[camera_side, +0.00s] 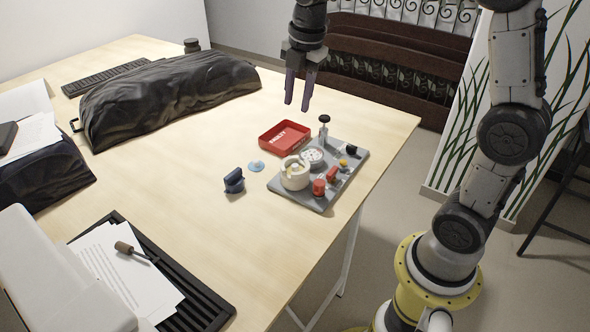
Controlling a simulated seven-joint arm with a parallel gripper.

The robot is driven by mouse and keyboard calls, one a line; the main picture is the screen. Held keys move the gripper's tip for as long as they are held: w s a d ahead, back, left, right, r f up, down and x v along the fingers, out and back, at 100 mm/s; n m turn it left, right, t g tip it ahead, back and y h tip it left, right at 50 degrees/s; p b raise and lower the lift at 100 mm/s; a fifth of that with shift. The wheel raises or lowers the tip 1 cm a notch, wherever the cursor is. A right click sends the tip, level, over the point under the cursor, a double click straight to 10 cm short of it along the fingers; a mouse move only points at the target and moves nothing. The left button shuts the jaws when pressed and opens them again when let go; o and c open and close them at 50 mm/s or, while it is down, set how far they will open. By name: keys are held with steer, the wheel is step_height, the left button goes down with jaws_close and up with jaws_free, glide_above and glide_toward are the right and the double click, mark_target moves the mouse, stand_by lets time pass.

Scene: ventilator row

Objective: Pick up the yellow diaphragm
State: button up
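My gripper (297,104) hangs open and empty above the table, fingers pointing down, over the area of the red tray. The grey board (316,198) lies below and to the right of it. A small yellow piece (343,162) shows near the board's right side, beside a black knob. Some yellow (294,170) also shows inside the cream round cup (296,181) on the board's left part. I cannot tell which of these is the diaphragm; both are very small here.
The red tray (285,138) sits just behind the board. A blue part (234,181) and a light blue disc (256,166) lie left.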

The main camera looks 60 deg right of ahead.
step_height(320, 180, down, 7)
steer(key=w+d+g, duration=0.2)
steer(key=w+d, duration=0.1)
glide_above(295, 165)
steer(key=shift+m, duration=0.3)
step_height(295, 165, down, 8)
steer(key=shift+f, duration=3.05)
jaws_close()
